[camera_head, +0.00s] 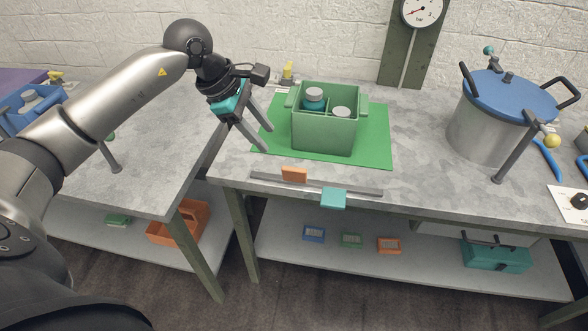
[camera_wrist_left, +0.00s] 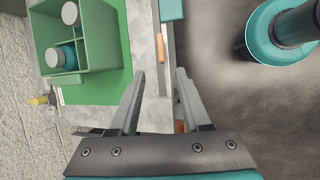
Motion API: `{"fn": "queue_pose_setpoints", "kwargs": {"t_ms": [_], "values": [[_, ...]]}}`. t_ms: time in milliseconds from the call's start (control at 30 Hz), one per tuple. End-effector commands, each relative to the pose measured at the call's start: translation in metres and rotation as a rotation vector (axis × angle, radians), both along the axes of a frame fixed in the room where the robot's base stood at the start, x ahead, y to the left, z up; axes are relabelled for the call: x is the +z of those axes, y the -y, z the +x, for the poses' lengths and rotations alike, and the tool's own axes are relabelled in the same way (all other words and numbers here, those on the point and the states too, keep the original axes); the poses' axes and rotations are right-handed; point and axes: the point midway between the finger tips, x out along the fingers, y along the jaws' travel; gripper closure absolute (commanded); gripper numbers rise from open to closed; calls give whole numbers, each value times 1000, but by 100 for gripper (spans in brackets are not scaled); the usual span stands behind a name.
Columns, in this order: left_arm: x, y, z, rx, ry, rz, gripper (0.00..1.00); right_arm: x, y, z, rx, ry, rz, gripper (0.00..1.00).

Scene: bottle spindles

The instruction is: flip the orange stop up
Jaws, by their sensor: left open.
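The orange stop (camera_head: 293,174) is a small plate on the thin grey rail (camera_head: 350,188) along the bench's front edge. It appears to stand upright on the rail; in the wrist view (camera_wrist_left: 162,48) it shows as a narrow strip. A teal stop (camera_head: 333,197) sits further right on the rail and lies out over the front edge. My left gripper (camera_head: 268,139) is open and empty, above the bench near the rail's left end. Its fingers point down, left of and apart from the orange stop. My right gripper is not in view.
A green divided crate (camera_head: 326,134) with white-capped bottles stands on a green mat (camera_head: 377,135) behind the rail. A steel pot with a blue lid (camera_head: 510,97) stands to the right. The bench between mat and pot is clear. Small trays lie on the lower shelf (camera_head: 330,265).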

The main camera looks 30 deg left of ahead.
Motion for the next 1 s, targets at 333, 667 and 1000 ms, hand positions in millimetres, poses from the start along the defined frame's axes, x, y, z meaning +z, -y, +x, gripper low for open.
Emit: {"fn": "queue_pose_setpoints", "kwargs": {"t_ms": [333,667,1000], "values": [[-57,22,19,-2,-5,-9,52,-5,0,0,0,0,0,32],[-115,41,40,0,-5,-9,52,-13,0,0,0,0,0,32],[-134,47,47,0,-2,-5,52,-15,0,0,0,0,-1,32]]}}
